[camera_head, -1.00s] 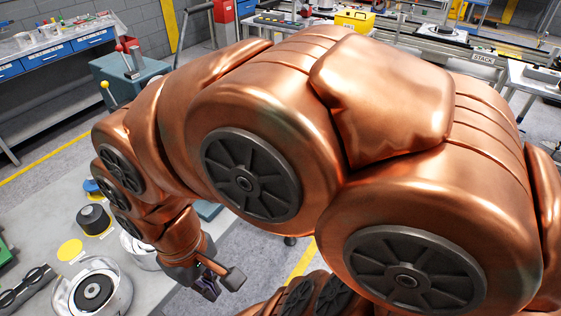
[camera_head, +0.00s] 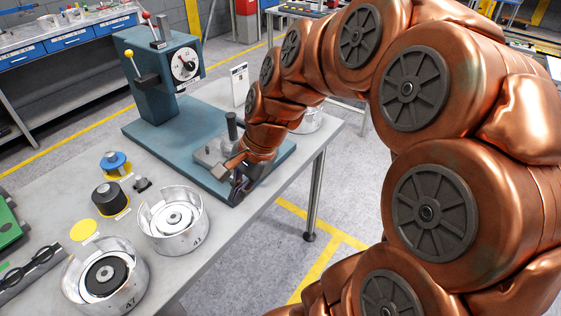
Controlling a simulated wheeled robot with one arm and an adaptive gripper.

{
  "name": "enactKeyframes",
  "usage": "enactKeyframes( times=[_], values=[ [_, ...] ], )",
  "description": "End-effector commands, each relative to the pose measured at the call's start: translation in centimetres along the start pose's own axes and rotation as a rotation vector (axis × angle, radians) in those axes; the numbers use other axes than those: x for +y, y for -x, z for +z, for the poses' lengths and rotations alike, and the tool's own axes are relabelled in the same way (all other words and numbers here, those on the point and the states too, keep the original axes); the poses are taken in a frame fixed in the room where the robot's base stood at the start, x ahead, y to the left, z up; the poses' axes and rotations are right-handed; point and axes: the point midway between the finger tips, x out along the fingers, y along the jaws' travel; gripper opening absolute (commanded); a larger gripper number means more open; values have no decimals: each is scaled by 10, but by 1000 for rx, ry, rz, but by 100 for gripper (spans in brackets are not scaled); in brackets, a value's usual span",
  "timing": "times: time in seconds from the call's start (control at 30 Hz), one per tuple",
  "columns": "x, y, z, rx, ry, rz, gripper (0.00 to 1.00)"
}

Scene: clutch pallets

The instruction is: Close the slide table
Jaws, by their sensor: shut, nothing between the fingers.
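The slide table is the grey metal plate (camera_head: 212,152) with a dark upright post (camera_head: 232,126), on the blue base (camera_head: 192,178) of a bench machine (camera_head: 160,75). The machine has a round dial and levers with yellow and red knobs. My gripper (camera_head: 236,190) is shut and empty, low over the base's front right edge, beside the slide plate. A small grey block at the gripper overlaps the plate's front edge in the picture; I cannot tell whether they touch. My wrist hides the plate's right side.
Two silver housings, one marked 41 (camera_head: 172,222) and one marked 47 (camera_head: 105,275), stand at the bench's front. A black cylinder (camera_head: 110,199), a blue part (camera_head: 115,163) and a yellow disc (camera_head: 83,230) lie left. Another silver housing (camera_head: 309,119) is partly behind my arm. The floor right of the bench is clear.

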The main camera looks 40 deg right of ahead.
Motion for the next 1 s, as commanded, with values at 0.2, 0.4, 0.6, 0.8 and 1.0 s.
enactKeyframes(
  times=[0.2,0.4,0.6,0.8,1.0],
  values=[
    [-17,-8,-105,-33,-579,-232,0],
    [-1,4,-204,-99,-1073,-436,0],
    [26,17,-268,-157,-1385,-576,0],
    [34,19,-286,-182,-1479,-615,0],
    [22,0,-291,-185,-1480,-613,0]
  ],
)
